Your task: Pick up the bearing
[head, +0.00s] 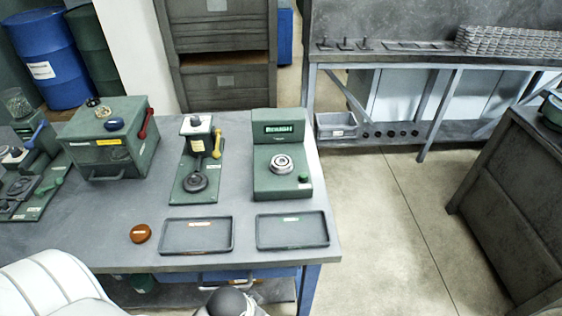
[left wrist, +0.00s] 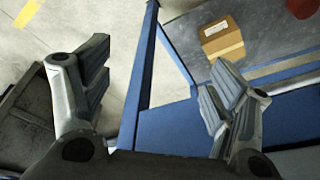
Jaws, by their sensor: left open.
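The bearing (head: 281,164) is a shiny metal ring. It sits on the sloped top of a green device (head: 262,190) with a lit display, at the right end of the workbench in the head view. My left gripper (left wrist: 160,85) is open in the left wrist view, with nothing between its fingers. It is over the floor and a blue frame, and the bearing does not show in that view.
Two dark trays (head: 196,248) (head: 292,247) lie along the front of the workbench (head: 175,212). An orange-brown round object (head: 141,233) is left of them. A green press with a yellow handle (head: 217,144) stands left of the device. A cardboard box (left wrist: 221,39) shows in the left wrist view.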

